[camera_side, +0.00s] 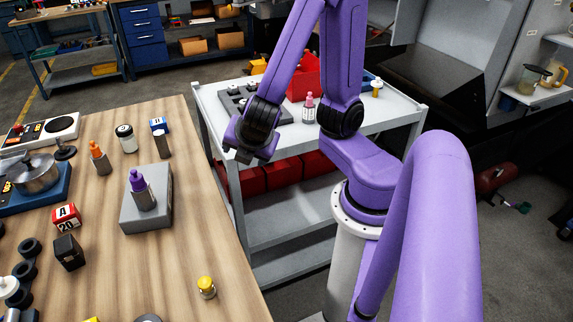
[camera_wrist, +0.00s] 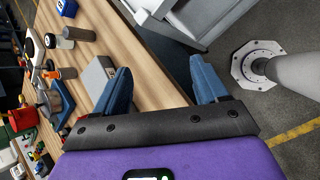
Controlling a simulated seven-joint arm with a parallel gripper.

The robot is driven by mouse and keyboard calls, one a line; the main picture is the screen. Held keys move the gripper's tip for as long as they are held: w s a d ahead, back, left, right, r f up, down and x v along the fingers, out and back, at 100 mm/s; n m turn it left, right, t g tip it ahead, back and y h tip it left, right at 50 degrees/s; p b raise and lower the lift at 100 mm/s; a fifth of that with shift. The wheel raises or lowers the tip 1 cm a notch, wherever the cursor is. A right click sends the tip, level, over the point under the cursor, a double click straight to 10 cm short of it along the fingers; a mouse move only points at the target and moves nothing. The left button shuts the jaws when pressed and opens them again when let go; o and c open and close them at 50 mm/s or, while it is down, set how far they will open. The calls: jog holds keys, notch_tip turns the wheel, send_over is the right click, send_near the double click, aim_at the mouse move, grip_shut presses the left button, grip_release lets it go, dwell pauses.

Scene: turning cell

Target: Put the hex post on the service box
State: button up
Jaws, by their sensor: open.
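A grey block, which looks like the service box (camera_side: 160,212), stands on the wooden table; it also shows in the wrist view (camera_wrist: 97,78), beyond my left finger. A purple-topped post with a grey body (camera_side: 142,192) stands upright on top of it. An orange-topped post (camera_side: 98,158) stands on the table behind and left of the box. I cannot tell which post is the hex post. My gripper (camera_side: 250,152) is open and empty, above the gap between table and trolley, right of the box. In the wrist view its fingers (camera_wrist: 162,72) are apart with nothing between.
A red-and-white block (camera_side: 66,216), a dark block (camera_side: 68,251) and a yellow-topped post (camera_side: 206,287) are nearby. The grey trolley (camera_side: 405,118) carries a pink-topped post (camera_side: 308,108) and a red bin.

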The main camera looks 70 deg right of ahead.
jog(key=s+a+r+m+g+y, duration=0.1)
jog(key=s+a+m+g+y, duration=0.1)
jog(key=s, duration=0.3)
jog(key=s+a+r+m+g+y, duration=0.1)
jog(key=s+a+m+g+y, duration=0.1)
jog(key=s, duration=0.4)
jog(key=m+g+y, duration=0.1)
jog(key=m, duration=0.1)
jog(key=shift+a+r+m+y, duration=0.15)
jog(key=shift+r+m+y, duration=0.1)
jog(key=shift+m+y, duration=0.15)
